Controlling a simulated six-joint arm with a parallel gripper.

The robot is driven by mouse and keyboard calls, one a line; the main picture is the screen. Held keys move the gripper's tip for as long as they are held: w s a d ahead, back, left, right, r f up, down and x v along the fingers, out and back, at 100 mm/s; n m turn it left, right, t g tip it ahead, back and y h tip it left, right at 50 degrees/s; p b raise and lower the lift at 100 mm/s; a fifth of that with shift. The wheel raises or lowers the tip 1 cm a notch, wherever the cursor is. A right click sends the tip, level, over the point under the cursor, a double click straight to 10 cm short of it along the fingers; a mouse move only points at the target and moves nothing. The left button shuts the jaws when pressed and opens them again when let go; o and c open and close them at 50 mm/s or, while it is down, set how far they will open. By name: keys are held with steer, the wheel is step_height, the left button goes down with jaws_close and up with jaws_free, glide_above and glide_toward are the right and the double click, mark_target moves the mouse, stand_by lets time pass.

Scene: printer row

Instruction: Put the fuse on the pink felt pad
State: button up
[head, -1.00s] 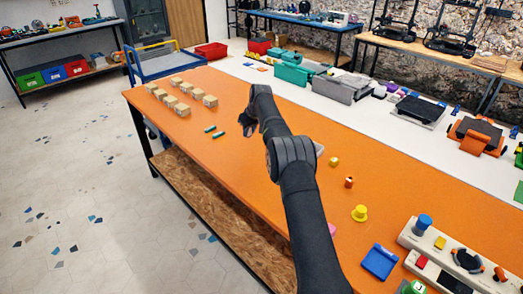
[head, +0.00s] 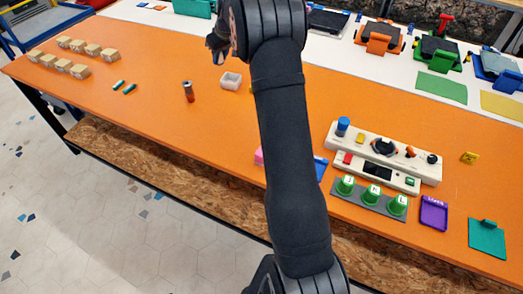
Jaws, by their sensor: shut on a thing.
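My gripper (head: 216,50) is at the top centre, above the far part of the orange table (head: 170,140). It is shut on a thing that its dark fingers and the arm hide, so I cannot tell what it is. I cannot make out the fuse for certain. A bit of pink (head: 259,157), possibly the pink felt pad, shows at the left edge of my arm, low on the table. The arm hides the rest of it. My gripper is far from it, up and to the left.
A reddish-brown cylinder (head: 188,91) stands left of a small white box (head: 231,81). A white control panel (head: 385,160), green cones and a purple tray (head: 434,213) are at right. The table's left middle is clear.

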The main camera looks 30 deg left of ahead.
steer(key=s+d+r+m+t, duration=0.1)
steer(key=s+d, duration=0.2)
steer(key=d, duration=0.8)
steer(key=s+d+r+m, duration=0.1)
steer(key=s+d+m, duration=0.15)
steer(key=d, duration=0.95)
steer(key=s+d+f+m+h, duration=0.1)
steer(key=s+d+f, duration=0.3)
steer(key=s+d, duration=1)
steer(key=shift+t, duration=0.4)
steer(key=a+f, duration=0.2)
steer(key=a, duration=0.1)
steer(key=a+f, duration=0.2)
steer(key=a, duration=0.2)
steer(key=a+f, duration=0.2)
steer(key=a, duration=0.2)
steer(key=shift+s+f, duration=0.25)
steer(key=shift+f, duration=0.15)
steer(key=shift+a+f, duration=0.1)
steer(key=shift+f, duration=1.9)
steer(key=shift+f, duration=0.2)
steer(key=o, duration=1)
